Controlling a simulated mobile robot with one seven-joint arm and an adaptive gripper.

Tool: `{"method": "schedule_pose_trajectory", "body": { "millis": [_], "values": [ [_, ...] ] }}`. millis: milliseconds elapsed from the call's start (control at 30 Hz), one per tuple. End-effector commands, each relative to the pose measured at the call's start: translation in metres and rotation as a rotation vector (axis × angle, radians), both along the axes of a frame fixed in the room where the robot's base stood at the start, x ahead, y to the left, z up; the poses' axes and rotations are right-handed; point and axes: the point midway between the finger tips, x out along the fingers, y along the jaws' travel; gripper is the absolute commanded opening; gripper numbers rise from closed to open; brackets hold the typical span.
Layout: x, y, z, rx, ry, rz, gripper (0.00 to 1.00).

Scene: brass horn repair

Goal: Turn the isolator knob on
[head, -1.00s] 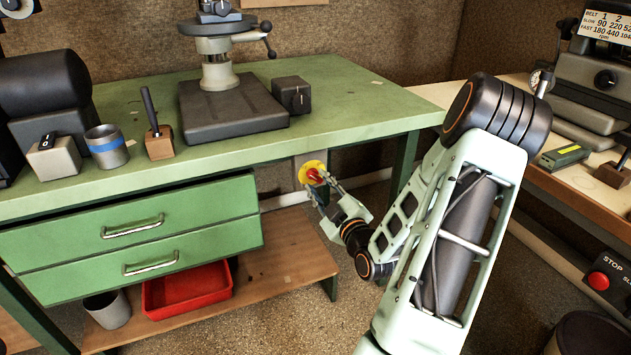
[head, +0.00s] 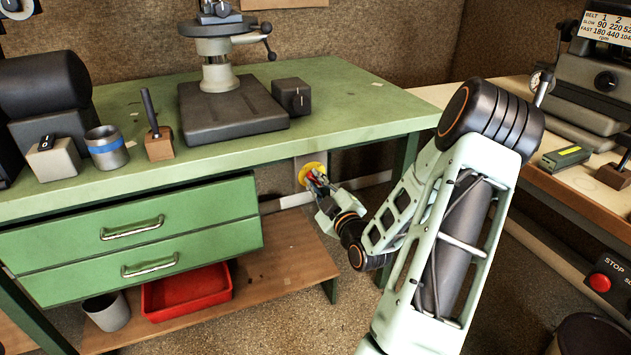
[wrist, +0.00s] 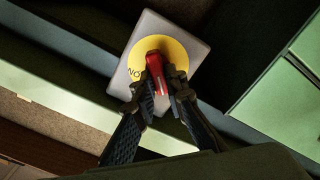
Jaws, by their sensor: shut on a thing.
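The isolator knob is red and sits on a yellow disc on a grey plate below the bench edge. In the head view the knob (head: 311,176) is partly covered by my gripper (head: 318,182). In the wrist view the knob (wrist: 156,72) lies between the two dark fingers of my gripper (wrist: 160,92), which are shut on it. Some black lettering shows at the left of the yellow disc (wrist: 180,52), partly readable as "ON". The grey plate (wrist: 146,24) looks tilted in the wrist view.
The green bench (head: 350,90) is above and behind my gripper, with green drawers (head: 150,222) to its left. A bench leg (head: 405,160) stands to the right. A wooden lower shelf (head: 290,262) is below, with a red tray (head: 190,288). The floor in front is clear.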

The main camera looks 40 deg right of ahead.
Motion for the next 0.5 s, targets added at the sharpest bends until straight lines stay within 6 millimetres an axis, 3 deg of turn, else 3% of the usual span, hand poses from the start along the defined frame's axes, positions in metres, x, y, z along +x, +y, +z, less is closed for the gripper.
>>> {"method": "schedule_pose_trajectory", "body": {
  "millis": [267, 500],
  "values": [
    [-0.0003, -0.0004, 0.0005, 0.047, -0.012, -0.001, 0.00],
    [-0.0003, -0.0012, 0.0014, 0.193, -0.046, 0.000, 0.00]
  ]
}}
